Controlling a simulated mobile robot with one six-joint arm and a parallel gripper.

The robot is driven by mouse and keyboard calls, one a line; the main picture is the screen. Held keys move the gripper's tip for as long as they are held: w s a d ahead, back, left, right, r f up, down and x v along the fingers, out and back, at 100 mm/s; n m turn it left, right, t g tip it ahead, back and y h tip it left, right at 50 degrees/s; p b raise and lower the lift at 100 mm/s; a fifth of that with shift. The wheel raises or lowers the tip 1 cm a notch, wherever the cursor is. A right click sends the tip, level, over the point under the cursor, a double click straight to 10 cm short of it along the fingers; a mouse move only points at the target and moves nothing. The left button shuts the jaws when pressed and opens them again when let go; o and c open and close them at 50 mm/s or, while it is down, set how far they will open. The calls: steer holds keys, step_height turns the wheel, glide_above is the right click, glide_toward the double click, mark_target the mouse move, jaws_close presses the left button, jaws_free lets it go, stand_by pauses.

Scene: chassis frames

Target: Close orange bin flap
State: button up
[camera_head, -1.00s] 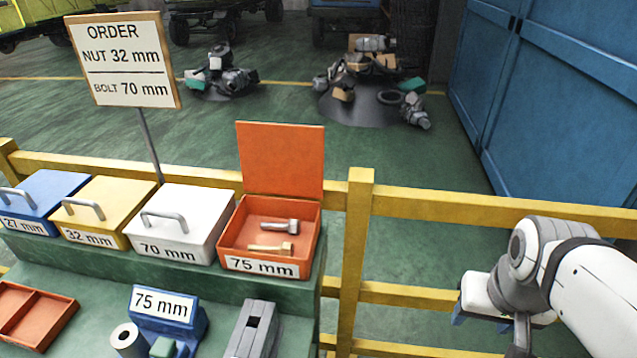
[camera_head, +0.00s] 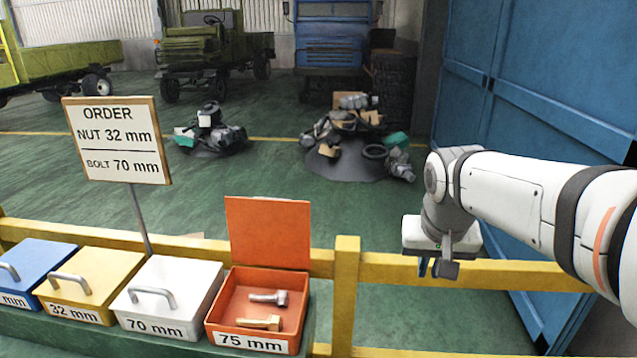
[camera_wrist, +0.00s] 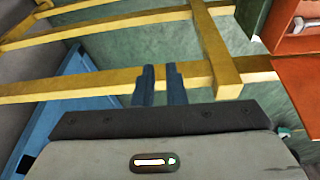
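The orange bin (camera_head: 221,314), labelled 75 mm, stands at the right end of the bin row. Its orange flap (camera_head: 268,232) stands upright at the back edge, so the bin is open. A grey bolt and a brass-coloured bolt lie inside. My gripper (camera_head: 430,267) hangs in the air to the right of the bin, apart from it, beyond the yellow post. In the wrist view its two dark blue fingers (camera_wrist: 160,70) have a narrow gap between them and hold nothing. Part of the flap (camera_wrist: 299,85) and bin (camera_wrist: 283,30) show at that view's right edge.
White (camera_head: 168,291), yellow (camera_head: 92,283) and blue (camera_head: 38,268) bins with closed lids stand to the left. A yellow railing (camera_head: 400,270) runs behind the bins and past my gripper. An order sign (camera_head: 118,140) stands behind the bins. A blue cabinet (camera_head: 540,90) is at the right.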

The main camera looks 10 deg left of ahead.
steer(key=w+a+r, duration=0.1)
steer(key=w+a, duration=0.1)
steer(key=w+a+r+p, duration=0.1)
steer(key=w+a+r, duration=0.3)
steer(key=a, duration=0.1)
steer(key=shift+w+r+p, duration=0.1)
steer(key=shift+w+p, duration=0.2)
steer(key=shift+p, duration=0.1)
jaws_close()
steer(key=w+a+r+t+p, duration=0.1)
steer(key=w+a+r+p, duration=0.25)
steer(key=a, duration=0.95)
steer(key=w+a+r+t+p, duration=0.1)
steer(key=w+a+r+p, duration=0.3)
steer(key=a, duration=0.9)
step_height(320, 180, down, 10)
steer(key=w+p, duration=0.1)
steer(key=shift+w+y, duration=0.3)
steer(key=shift+y, duration=0.1)
steer(key=shift+s+f, duration=0.1)
